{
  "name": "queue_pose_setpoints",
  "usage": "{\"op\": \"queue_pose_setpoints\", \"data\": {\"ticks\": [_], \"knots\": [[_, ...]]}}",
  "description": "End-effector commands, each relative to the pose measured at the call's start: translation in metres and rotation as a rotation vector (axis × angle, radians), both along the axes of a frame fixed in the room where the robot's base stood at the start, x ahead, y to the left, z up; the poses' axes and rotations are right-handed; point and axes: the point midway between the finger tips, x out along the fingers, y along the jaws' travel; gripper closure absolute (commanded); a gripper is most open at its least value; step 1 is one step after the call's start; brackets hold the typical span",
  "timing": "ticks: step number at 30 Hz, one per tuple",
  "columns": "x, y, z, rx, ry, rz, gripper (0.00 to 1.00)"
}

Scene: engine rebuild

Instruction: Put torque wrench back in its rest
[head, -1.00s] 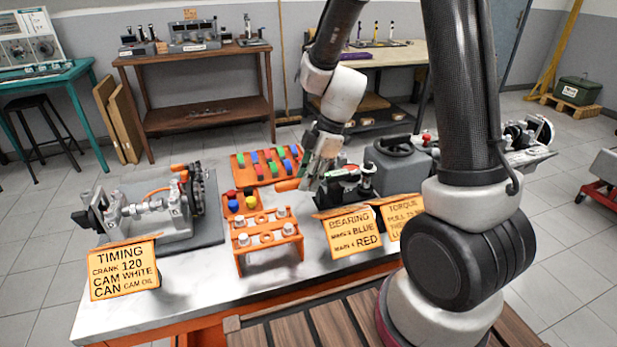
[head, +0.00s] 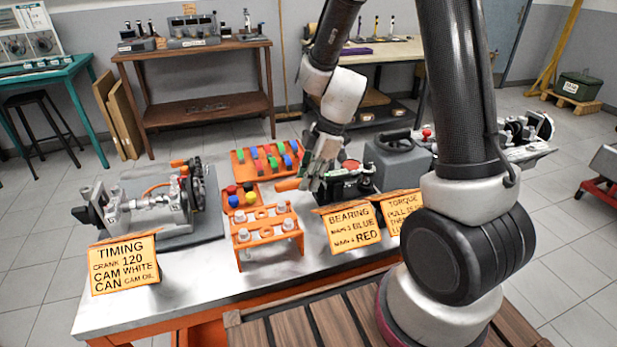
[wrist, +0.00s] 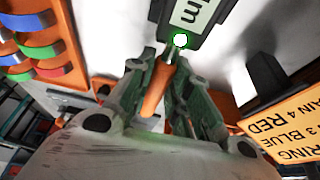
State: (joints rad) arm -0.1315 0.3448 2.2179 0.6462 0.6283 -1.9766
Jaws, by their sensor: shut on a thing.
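The torque wrench shows in the wrist view as an orange handle (wrist: 158,88) between my fingers. In the head view its orange handle end (head: 288,184) sticks out to the left of my gripper (head: 312,180). My gripper (wrist: 165,75) is shut on it, over the bench. A dark box with an "Nm" label (wrist: 193,12) and a lit green lamp lies beyond the handle tip; I cannot tell whether it belongs to the wrench. The wrench's rest cannot be made out clearly. A black fixture (head: 352,185) stands just right of my gripper, partly hidden.
An orange rack with white-topped pieces (head: 268,232) and a tray of coloured shells (head: 266,160) stand left of my gripper. A crankshaft assembly (head: 150,210) is at left, a grey box (head: 400,160) at right.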

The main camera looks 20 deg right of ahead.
Motion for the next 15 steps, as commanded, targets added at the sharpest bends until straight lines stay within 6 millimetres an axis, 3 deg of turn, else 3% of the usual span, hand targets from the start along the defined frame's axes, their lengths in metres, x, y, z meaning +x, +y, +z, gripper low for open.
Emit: {"op": "queue_pose_setpoints", "data": {"ticks": [15], "knots": [[0.0000,-0.0001,-0.0073,0.000,0.000,0.001,1.00]]}}
